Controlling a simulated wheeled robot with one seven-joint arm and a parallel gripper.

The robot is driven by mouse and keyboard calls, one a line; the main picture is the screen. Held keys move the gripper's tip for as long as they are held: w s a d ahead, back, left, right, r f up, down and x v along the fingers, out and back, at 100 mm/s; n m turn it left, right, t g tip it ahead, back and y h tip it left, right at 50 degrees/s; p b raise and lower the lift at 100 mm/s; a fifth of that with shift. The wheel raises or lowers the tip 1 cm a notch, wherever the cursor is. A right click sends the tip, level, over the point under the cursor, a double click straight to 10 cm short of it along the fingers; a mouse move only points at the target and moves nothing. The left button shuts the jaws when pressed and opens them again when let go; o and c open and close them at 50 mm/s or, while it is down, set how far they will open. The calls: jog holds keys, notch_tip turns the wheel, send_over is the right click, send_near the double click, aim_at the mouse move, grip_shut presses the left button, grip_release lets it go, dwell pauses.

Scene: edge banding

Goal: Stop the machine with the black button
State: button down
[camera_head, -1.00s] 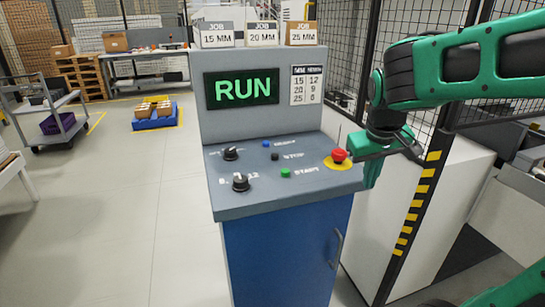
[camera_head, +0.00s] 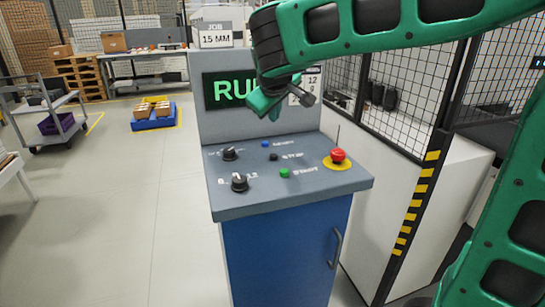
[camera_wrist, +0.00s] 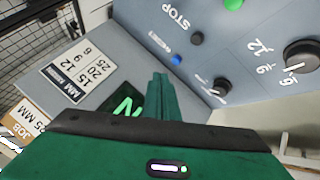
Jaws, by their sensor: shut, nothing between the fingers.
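The black stop button (camera_head: 273,157) sits on the sloped top of the control console (camera_head: 320,190), between a blue button (camera_head: 265,144) above it and a green button (camera_head: 284,173) below it. In the wrist view the black button (camera_wrist: 197,38) shows beside the printed word STOP. My gripper (camera_head: 262,110) is shut and empty. It is above the back of the panel, in front of the display (camera_head: 222,90), up and behind the black button and apart from it. In the wrist view my gripper (camera_wrist: 158,78) points toward the panel, left of and below the black button.
A red mushroom button (camera_head: 338,155) on a yellow ring stands at the panel's right. Two black knobs (camera_head: 240,182) stand at its left. A wire-mesh fence (camera_head: 400,100) and a striped post (camera_head: 418,205) are on the right. The floor to the left is open.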

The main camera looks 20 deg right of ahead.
aim_at(274, 157)
jog(key=shift+f, duration=4.5)
jog(key=shift+s+f, duration=0.1)
jog(key=shift+f, duration=0.65)
jog(key=shift+r, duration=0.9)
